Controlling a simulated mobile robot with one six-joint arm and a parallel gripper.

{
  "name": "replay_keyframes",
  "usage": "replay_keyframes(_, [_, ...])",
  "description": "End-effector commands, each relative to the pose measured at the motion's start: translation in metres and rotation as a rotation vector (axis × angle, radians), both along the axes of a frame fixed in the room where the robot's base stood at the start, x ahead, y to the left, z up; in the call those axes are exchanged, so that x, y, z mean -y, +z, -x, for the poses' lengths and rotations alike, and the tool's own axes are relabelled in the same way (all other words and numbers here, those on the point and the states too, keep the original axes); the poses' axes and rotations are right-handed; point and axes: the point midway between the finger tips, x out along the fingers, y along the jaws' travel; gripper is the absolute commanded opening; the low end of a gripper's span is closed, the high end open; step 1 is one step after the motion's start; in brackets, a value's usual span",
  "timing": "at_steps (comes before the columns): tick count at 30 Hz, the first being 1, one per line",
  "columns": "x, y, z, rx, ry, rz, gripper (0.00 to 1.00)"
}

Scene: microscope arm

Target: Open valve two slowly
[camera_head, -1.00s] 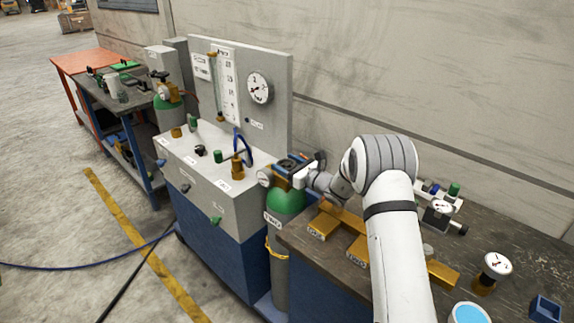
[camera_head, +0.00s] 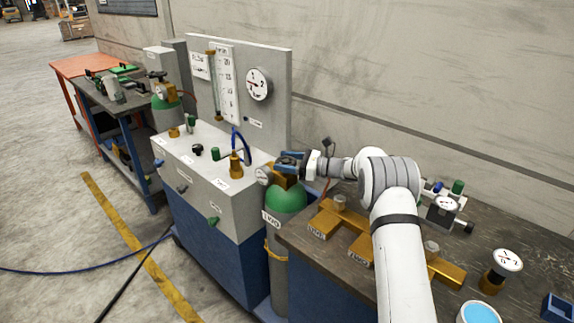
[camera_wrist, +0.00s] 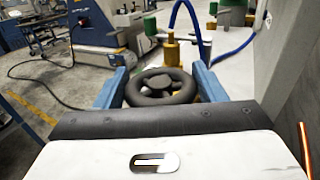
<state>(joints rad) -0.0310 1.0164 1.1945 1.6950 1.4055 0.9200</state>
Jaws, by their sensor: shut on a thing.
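A green-topped grey cylinder (camera_head: 287,201) with a label reading TWO stands between the grey panel bench and the dark table. Its brass valve (camera_head: 285,178) is at the top, with a round gauge (camera_head: 264,176) on the left side. My gripper (camera_head: 290,160) is at the top of this valve. In the wrist view, a black round handwheel (camera_wrist: 162,98) sits between the two blue fingers of my gripper (camera_wrist: 160,80), which are shut on its sides. The handwheel is mostly hidden by the fingers in the head view.
The grey panel bench (camera_head: 205,190) with a blue hose (camera_head: 247,148), brass fittings and a wall gauge (camera_head: 258,84) is left of the cylinder. Brass blocks (camera_head: 325,222) and a small gauge (camera_head: 508,261) are on the dark table (camera_head: 300,240). Another green-topped cylinder (camera_head: 166,114) stands further back.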

Motion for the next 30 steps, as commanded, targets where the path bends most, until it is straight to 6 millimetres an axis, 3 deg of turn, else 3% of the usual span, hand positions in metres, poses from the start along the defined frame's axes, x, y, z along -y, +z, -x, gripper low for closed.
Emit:
replay_keyframes(8, [-0.001,0.001,0.001,0.0,0.005,0.0,0.41])
replay_keyframes(9, [-0.001,0.001,0.001,0.0,0.005,0.0,0.65])
replay_keyframes(16, [-0.001,0.0,0.0,0.0,0.004,0.0,0.84])
replay_keyframes(25, [0.002,0.0,0.001,0.0,0.002,0.0,0.86])
replay_keyframes(30, [0.025,-0.002,0.004,-0.001,0.0,-0.001,0.86])
